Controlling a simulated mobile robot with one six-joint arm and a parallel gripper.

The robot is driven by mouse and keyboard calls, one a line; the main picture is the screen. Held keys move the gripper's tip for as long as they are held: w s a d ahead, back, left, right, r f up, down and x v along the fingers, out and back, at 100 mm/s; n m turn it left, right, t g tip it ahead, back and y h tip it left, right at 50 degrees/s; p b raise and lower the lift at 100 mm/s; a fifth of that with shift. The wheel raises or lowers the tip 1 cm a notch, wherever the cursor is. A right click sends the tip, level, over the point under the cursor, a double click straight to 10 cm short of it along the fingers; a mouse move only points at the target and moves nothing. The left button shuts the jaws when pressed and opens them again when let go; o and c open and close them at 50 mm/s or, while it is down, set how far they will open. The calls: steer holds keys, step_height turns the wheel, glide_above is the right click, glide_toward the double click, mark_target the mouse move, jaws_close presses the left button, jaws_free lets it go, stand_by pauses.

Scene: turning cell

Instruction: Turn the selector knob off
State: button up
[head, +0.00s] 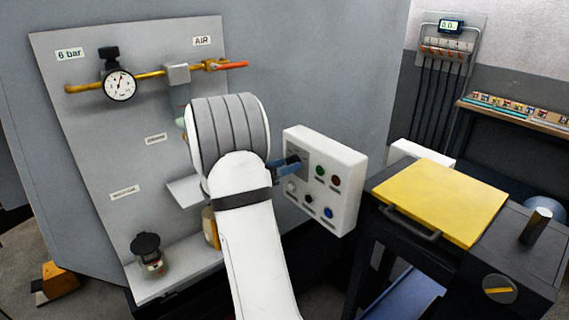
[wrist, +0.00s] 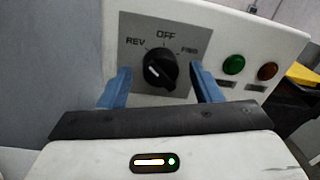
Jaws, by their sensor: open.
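The black selector knob (wrist: 160,68) sits on a grey plate labelled REV, OFF and FWD in the wrist view. It has a pale mark on its face, but I cannot tell surely which label it points at. The knob also shows in the head view (head: 293,161), partly hidden by my gripper. The white control box (head: 345,170) carries it at the upper left of its face. My gripper (wrist: 162,84) is open, with one blue finger on each side of the knob and gaps between. In the head view my gripper (head: 284,168) is at the box's left part.
A green button (wrist: 234,65) and a reddish button (wrist: 267,71) lie right of the knob. A blue button (head: 328,212) is below them. A yellow-topped cabinet (head: 440,200) stands to the right. A grey air panel (head: 90,130) with a gauge (head: 119,85) is at left.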

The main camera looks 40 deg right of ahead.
steer(key=shift+d, duration=0.25)
steer(key=c, duration=0.9)
steer(key=shift+a, duration=0.2)
steer(key=shift+c, duration=0.4)
steer(key=m+b, duration=0.4)
steer(key=b, duration=0.3)
steer(key=m+b, duration=0.5)
steer(key=b, duration=0.2)
steer(key=shift+s+d+r+m+y, duration=0.1)
steer(key=shift+d+r+m+y, duration=0.05)
steer(key=shift+m+y, duration=0.15)
steer(key=shift+r, duration=0.1)
